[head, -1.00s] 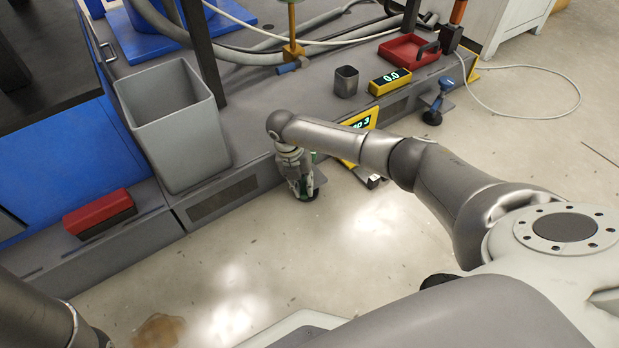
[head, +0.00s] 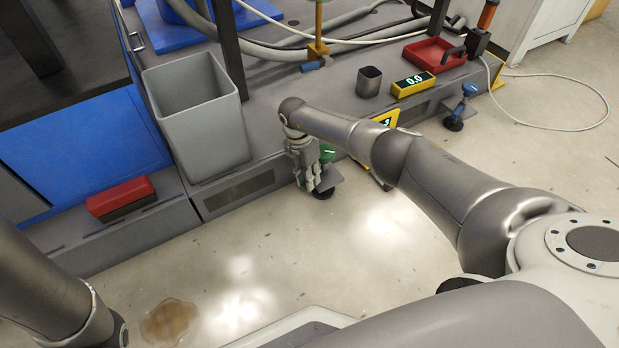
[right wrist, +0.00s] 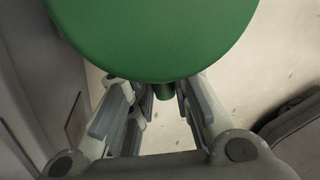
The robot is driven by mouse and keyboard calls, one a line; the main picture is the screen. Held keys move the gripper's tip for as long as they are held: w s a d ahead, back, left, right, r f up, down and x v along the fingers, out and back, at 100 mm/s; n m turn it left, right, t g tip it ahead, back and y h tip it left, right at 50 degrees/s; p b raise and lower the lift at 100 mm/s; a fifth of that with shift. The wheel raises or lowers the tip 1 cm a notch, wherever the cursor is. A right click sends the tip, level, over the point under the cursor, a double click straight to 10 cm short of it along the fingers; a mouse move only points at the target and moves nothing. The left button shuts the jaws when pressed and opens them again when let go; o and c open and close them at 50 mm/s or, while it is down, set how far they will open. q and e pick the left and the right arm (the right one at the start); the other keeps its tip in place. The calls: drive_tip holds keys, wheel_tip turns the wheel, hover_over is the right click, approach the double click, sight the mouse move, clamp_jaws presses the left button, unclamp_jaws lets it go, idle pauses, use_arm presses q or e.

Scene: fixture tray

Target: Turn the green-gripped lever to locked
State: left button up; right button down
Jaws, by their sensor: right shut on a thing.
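The green-gripped lever (head: 327,153) is at the front side of the grey bench base, partly hidden behind my right gripper (head: 311,184). Its round green grip (right wrist: 155,35) fills the top of the right wrist view, with a short dark green stem below it. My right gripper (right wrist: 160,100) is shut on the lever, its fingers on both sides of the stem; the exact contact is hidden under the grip. A black round foot and a small grey plate show beside the fingers in the head view. The lever's lock marking cannot be read. My left gripper is out of view.
A grey bin (head: 203,120) and a red block (head: 121,198) stand left of the lever. A blue-gripped lever (head: 469,91), a yellow display (head: 412,84), a dark cup (head: 369,81) and a red tray (head: 434,52) are to the right. The floor in front is clear except for a brown stain (head: 169,321).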

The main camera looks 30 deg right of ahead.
idle(0.3)
drive_tip(key=c, duration=1.3)
unclamp_jaws()
drive_tip(key=r, duration=0.4)
drive_tip(key=w+r, duration=0.1)
drive_tip(key=r, duration=0.3)
drive_tip(key=w+a+r, duration=0.1)
drive_tip(key=r, duration=0.3)
drive_tip(key=shift+w, duration=0.1)
drive_tip(key=shift+f, duration=0.1)
